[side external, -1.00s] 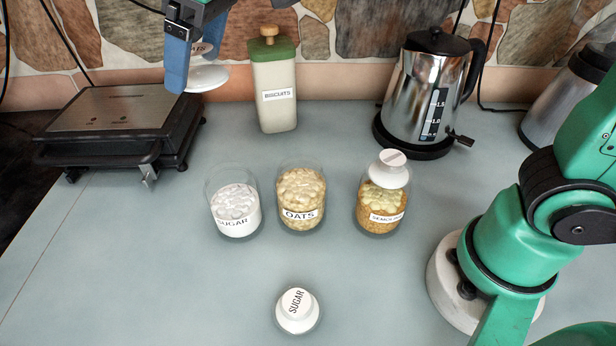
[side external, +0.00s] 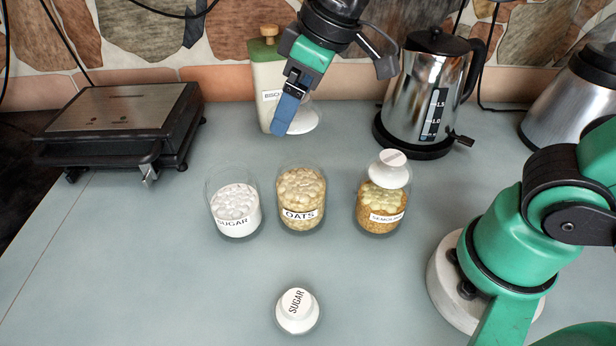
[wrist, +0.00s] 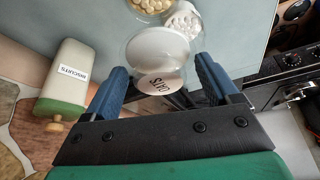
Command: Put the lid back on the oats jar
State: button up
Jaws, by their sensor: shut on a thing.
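The oats jar (side external: 301,199) is a clear jar full of pale oats, standing open in the middle of the counter. It shows partly at the top of the wrist view (wrist: 150,5). My gripper (side external: 283,128) is above and behind the jar, clear of it. It is shut on the oats lid, a white knobbed lid with a wide disc (side external: 304,119). In the wrist view the lid (wrist: 160,58) sits between the blue fingers, its "OATS" label readable. In the side view a finger hides part of the lid.
The open sugar jar (side external: 234,210) stands left of the oats jar, the lidded semolina jar (side external: 381,212) right. The sugar lid (side external: 297,310) lies in front. A biscuits canister (side external: 268,80) and a kettle (side external: 425,95) stand behind; a grill (side external: 125,125) is at left.

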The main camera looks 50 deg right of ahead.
jog(key=shift+s+d+f, duration=0.15)
jog(key=shift+s+f, duration=0.05)
jog(key=shift+f, duration=3.35)
jog(key=shift+f, duration=0.15)
jog(key=o, duration=1.1)
jog(key=shift+r, duration=3.5)
